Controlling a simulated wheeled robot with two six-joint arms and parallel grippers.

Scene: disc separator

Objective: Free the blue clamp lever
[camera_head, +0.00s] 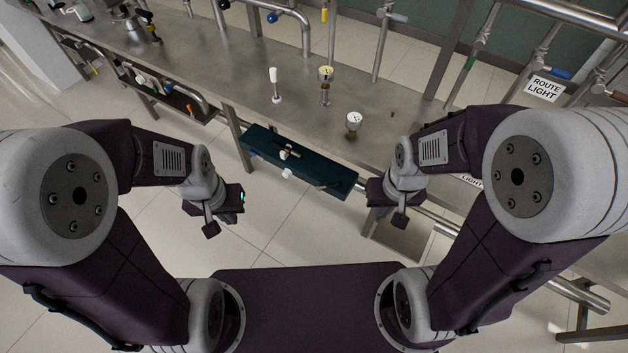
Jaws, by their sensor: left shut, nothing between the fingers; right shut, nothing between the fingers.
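No part is clearly recognisable as the blue clamp lever. A small blue knob (272,17) sits at the end of a bent steel pipe at the back of the bench. A blue handle (560,73) shows on the pipework at the far right, beside the "ROUTE LIGHT" sign. My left gripper (211,229) is shut and empty, hanging over the floor in front of the bench. My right gripper (399,220) is shut and empty, near the bench's front edge, right of the dark teal panel. Both are well apart from either blue part.
The steel bench (200,60) runs diagonally across the view. A dark teal panel (262,143) with a small valve projects from its front edge. Tiled floor lies open between my arms.

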